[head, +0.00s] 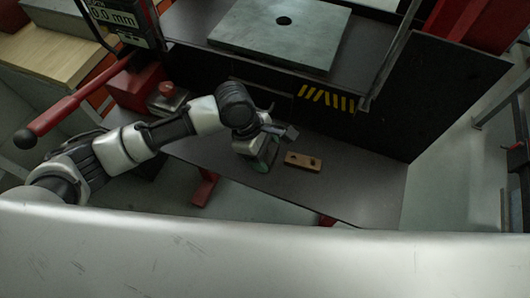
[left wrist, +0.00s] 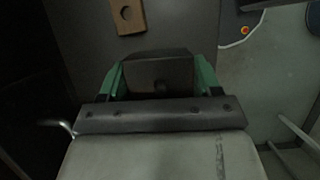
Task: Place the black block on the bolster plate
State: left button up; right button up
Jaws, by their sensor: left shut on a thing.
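The black block (left wrist: 158,72) sits between the green fingers of my left gripper in the left wrist view, and the gripper is shut on it. In the head view my left gripper (head: 270,149) is over the dark lower shelf, left of a brown piece; the block is hard to make out there. The bolster plate (head: 245,40) is a flat grey-green plate with a round hole, higher up and farther back than the gripper. Its top is bare. My right gripper is not in view.
The brown piece with two holes (head: 303,161) lies on the dark shelf (head: 362,188); it also shows in the left wrist view (left wrist: 128,16). A red lever (head: 75,105) and a gauge reading 0.0 mm (head: 113,17) are at left. A black-and-yellow striped panel (head: 326,98) stands below the plate.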

pick_arm(q)
jog(key=shift+f, duration=0.95)
jog(key=o, duration=1.5)
jog(key=shift+f, duration=0.15)
